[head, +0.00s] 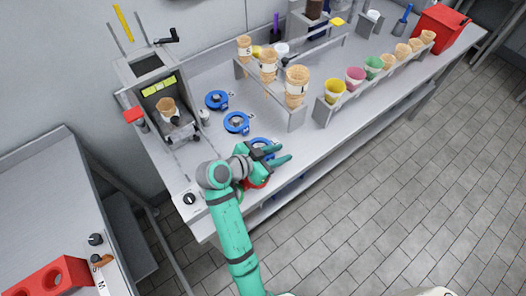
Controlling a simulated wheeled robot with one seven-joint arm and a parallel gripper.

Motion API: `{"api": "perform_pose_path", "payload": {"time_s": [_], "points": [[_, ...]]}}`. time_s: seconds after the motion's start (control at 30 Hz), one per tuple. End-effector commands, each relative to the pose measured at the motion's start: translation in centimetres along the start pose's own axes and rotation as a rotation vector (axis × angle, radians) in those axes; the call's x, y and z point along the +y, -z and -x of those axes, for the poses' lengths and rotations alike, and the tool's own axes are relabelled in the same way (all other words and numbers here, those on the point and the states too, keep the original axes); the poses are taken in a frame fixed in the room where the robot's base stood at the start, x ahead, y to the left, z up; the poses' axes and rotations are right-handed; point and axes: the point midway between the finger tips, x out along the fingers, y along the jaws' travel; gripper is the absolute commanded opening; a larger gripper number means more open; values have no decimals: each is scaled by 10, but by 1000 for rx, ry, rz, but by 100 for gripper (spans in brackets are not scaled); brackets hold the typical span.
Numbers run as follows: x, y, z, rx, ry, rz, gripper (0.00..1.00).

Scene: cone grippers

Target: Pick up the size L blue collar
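Three blue collars with grey centres sit in a row on the steel counter: a far one (216,100), a middle one (236,122) and a near one (262,144). The small marks beside them are too small to read, so I cannot tell which is size L. My gripper (287,153) is at the near collar, its two teal fingers apart and pointing right. The gripper partly hides that collar. I see nothing between the fingertips, and cannot tell whether they touch the collar.
A rack of stacked cones (296,88) stands right of the collars, with a row of coloured cups (355,76) beyond it. A press holding a cone (167,106) stands left. A red thing (256,183) shows under my gripper. The counter's front edge is close.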

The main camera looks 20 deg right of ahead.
Motion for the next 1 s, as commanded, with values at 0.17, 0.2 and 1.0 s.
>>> {"api": "perform_pose_path", "payload": {"time_s": [0.17,0.2,1.0], "points": [[0,0,0,0,1,0,6],[0,0,0,0,1,0,0],[1,30,15,1,-1,-5,0]]}}
